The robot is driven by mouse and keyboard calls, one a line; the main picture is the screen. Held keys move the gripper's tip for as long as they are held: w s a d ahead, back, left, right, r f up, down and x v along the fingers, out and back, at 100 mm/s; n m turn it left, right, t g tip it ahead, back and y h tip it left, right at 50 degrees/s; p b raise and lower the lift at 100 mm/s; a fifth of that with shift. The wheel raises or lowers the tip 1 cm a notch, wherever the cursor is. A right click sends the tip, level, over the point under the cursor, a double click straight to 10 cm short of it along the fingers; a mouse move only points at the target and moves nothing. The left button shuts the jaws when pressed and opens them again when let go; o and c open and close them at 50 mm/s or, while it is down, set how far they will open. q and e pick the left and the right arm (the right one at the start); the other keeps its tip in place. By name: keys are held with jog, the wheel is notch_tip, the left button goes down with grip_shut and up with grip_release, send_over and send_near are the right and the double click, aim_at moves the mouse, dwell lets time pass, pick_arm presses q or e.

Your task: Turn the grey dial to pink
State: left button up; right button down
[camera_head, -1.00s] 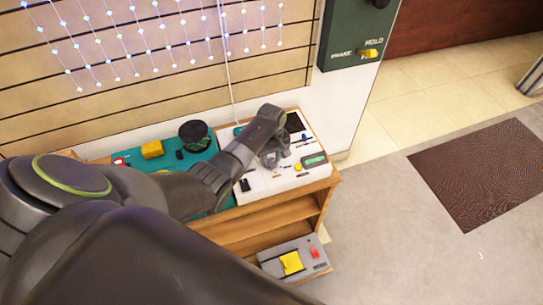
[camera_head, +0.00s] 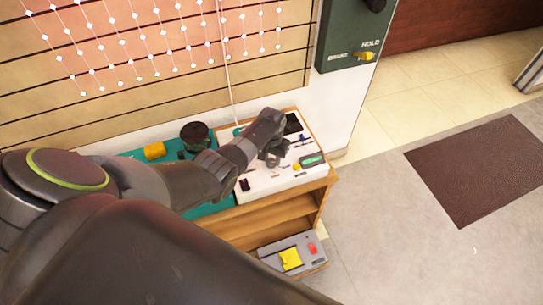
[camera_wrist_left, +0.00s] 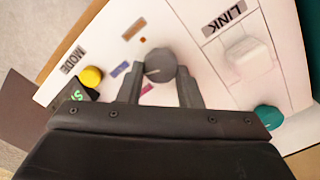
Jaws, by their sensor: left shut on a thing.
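The grey dial (camera_wrist_left: 160,65) sits on a white panel (camera_wrist_left: 190,20) in the left wrist view. My left gripper (camera_wrist_left: 160,82) has a finger on either side of it and is shut on it. A pale pointer line on the dial faces left. In the head view my left gripper (camera_head: 272,155) is over the white panel (camera_head: 265,183), and the dial is hidden there. My right gripper is not in view.
A yellow button (camera_wrist_left: 91,76) by the MODE label, a white LINK switch (camera_wrist_left: 245,52) and a teal knob (camera_wrist_left: 268,117) are near the dial. A grey box (camera_head: 296,252) sits on the lower shelf.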

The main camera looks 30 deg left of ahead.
aim_at(272, 161)
pick_arm(q)
jog(key=shift+m, duration=0.7)
jog(key=shift+w, duration=0.1)
jog(key=o, duration=1)
notch_tip(272, 161, up, 6)
jog(key=shift+r+p, duration=0.25)
jog(key=shift+p, duration=0.85)
notch_tip(272, 161, up, 11)
